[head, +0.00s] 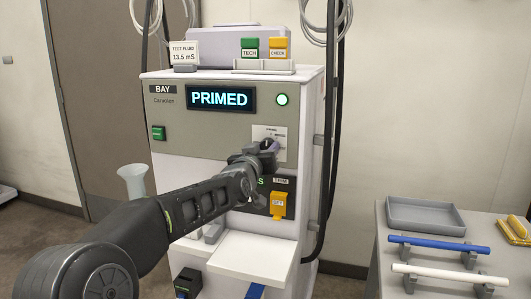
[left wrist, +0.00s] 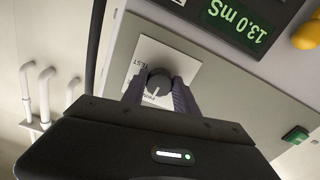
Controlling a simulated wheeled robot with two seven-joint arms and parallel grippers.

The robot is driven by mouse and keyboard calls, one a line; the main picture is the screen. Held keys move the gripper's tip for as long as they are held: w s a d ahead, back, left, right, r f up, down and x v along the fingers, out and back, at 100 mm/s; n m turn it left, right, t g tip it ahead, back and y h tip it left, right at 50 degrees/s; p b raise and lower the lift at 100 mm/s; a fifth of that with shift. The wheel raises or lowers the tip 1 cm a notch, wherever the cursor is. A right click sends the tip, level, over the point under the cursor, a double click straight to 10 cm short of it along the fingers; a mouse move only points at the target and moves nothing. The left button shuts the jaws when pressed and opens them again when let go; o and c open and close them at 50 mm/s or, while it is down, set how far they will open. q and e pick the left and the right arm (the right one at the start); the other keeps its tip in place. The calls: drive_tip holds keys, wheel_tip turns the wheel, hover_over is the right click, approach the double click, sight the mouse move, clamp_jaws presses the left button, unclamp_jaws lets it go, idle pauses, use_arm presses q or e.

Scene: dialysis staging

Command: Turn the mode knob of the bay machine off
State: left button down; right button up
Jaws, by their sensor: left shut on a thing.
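The bay machine (head: 205,143) stands in the middle of the head view. Its screen (head: 220,99) reads PRIMED, and a round green light (head: 282,100) beside it is lit. The dark round mode knob (left wrist: 159,83) sits on a white label plate (left wrist: 182,66), with TEST legible in the left wrist view. My left gripper (head: 264,147) reaches the machine's front and is shut on the knob, one finger on each side. In the head view the gripper mostly hides the knob. My right gripper is not in view.
A yellow tag (head: 279,206) hangs below the gripper, near a display (left wrist: 236,22) reading 13.0 mS. A white shelf (head: 253,256) juts out lower down. A grey table at right holds a tray (head: 424,215), a blue bar (head: 440,244) and a white bar (head: 450,275). Dark hoses run along the machine's right side.

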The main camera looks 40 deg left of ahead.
use_arm(q)
drive_tip(key=n+b, duration=0.3)
drive_tip(key=n, duration=0.6)
drive_tip(key=n+b, duration=0.3)
drive_tip(key=n, duration=0.6)
drive_tip(key=shift+d+r+n, duration=0.15)
drive_tip(key=shift+r+n, duration=0.05)
drive_tip(key=shift+n, duration=0.2)
drive_tip(key=c, duration=0.9)
unclamp_jaws()
drive_tip(key=shift+c, duration=0.2)
